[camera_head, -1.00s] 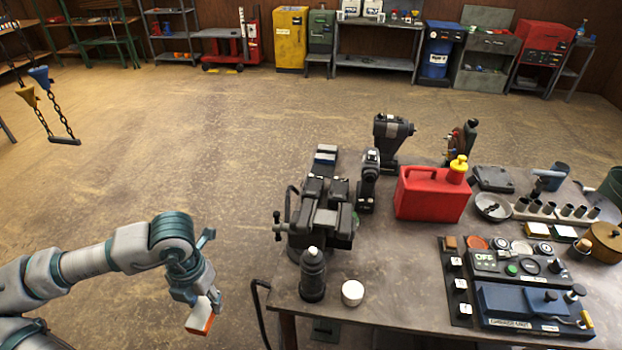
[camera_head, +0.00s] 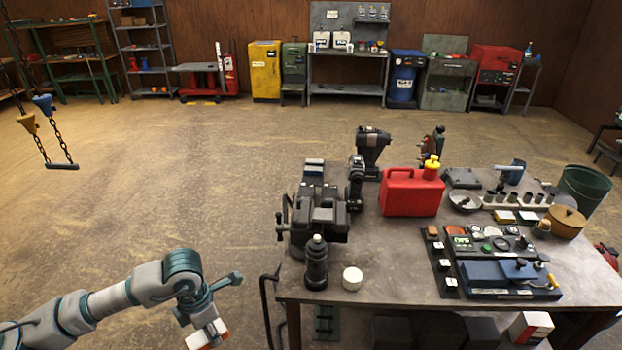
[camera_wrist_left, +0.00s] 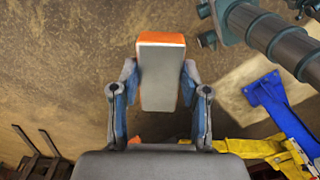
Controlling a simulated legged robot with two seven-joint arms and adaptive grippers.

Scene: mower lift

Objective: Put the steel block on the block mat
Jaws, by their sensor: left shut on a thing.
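My left gripper (camera_head: 201,322) is at the lower left of the head view, beside the workbench's left end and over open floor. It is shut on a block with a pale grey face and orange sides, which I take as the steel block (camera_head: 208,337). In the left wrist view the block (camera_wrist_left: 161,78) sticks out beyond the two fingers (camera_wrist_left: 160,95), one at each side of it. The block is clear of the bench. I cannot pick out the block mat in either view. My right gripper is not in view.
The workbench (camera_head: 390,278) holds a black vise (camera_head: 318,218), a dark bottle (camera_head: 316,265), a white round piece (camera_head: 352,278), a red can (camera_head: 411,192) and a control panel (camera_head: 490,245). A hose hangs at its left end.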

